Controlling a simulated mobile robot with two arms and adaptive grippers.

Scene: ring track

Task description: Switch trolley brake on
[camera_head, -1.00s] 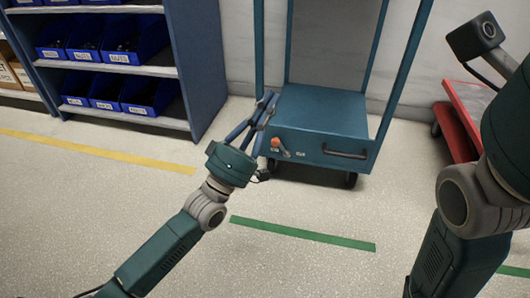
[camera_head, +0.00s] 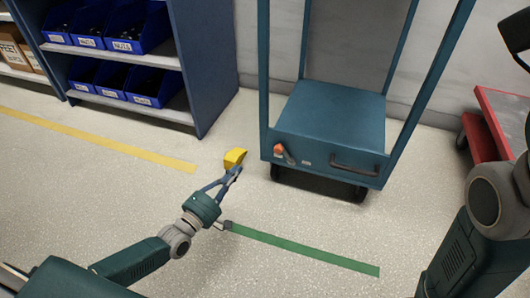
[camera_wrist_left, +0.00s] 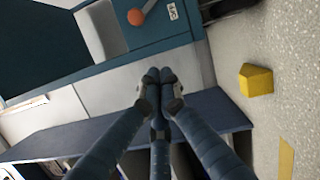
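The teal trolley (camera_head: 335,115) stands by the wall in the head view. Its front face carries an orange-red knob (camera_head: 278,149), a grey lever (camera_head: 289,158) beside it and a small white label. In the left wrist view the orange knob (camera_wrist_left: 136,17) sits at the end of a grey lever near the top edge. My left gripper (camera_head: 236,171) is low, left of the trolley front and apart from the knob. Its fingertips (camera_wrist_left: 158,75) meet in the wrist view with nothing visible between them. My right gripper is out of view; only parts of my right arm show.
A yellow wedge (camera_head: 234,158) lies on the floor just beyond my left fingertips. A blue shelf (camera_head: 208,65) with blue bins stands left. A red cart (camera_head: 500,120) is at right. Green and yellow floor strips cross otherwise open floor.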

